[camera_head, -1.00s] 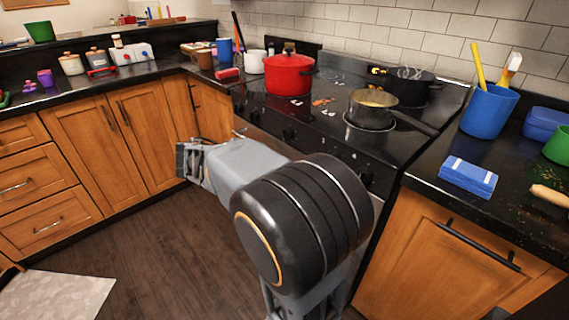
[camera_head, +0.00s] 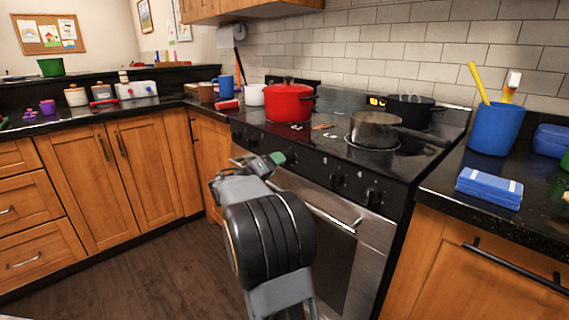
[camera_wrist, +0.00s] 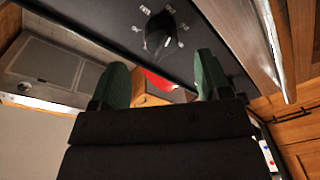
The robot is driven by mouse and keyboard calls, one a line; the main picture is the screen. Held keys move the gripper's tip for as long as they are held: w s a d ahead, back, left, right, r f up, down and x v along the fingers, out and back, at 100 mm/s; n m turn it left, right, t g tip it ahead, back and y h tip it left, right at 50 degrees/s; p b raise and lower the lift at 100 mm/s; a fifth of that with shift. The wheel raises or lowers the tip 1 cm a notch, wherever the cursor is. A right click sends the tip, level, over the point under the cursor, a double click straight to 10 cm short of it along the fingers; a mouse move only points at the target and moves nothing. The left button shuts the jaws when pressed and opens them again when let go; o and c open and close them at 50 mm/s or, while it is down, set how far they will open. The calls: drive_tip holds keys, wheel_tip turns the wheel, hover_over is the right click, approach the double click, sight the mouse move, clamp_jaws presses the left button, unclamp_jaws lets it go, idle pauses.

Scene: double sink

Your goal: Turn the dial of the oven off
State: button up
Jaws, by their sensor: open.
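The oven (camera_head: 350,260) has a black front panel with several black dials, such as one at the right end (camera_head: 371,194) and one near the middle (camera_head: 294,156). My gripper (camera_head: 268,163), with green fingertips, is in front of the left part of the panel. It hides part of the panel there. In the wrist view my gripper (camera_wrist: 162,77) is open, with nothing held between the two green fingers. A black dial (camera_wrist: 160,30) with small white marks around it lies beyond the fingertips, apart from them. I cannot tell the dial's setting.
A silver oven handle (camera_head: 325,213) runs below the dials and also shows in the wrist view (camera_wrist: 268,45). A red pot (camera_head: 289,101) and a grey saucepan (camera_head: 375,129) stand on the stovetop. A blue sponge stack (camera_head: 489,187) lies on the right counter. The floor (camera_head: 150,275) at left is clear.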

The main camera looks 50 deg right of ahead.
drive_tip(key=shift+w+d, duration=0.1)
drive_tip(key=shift+d, duration=2.65)
drive_tip(key=c, duration=0.9)
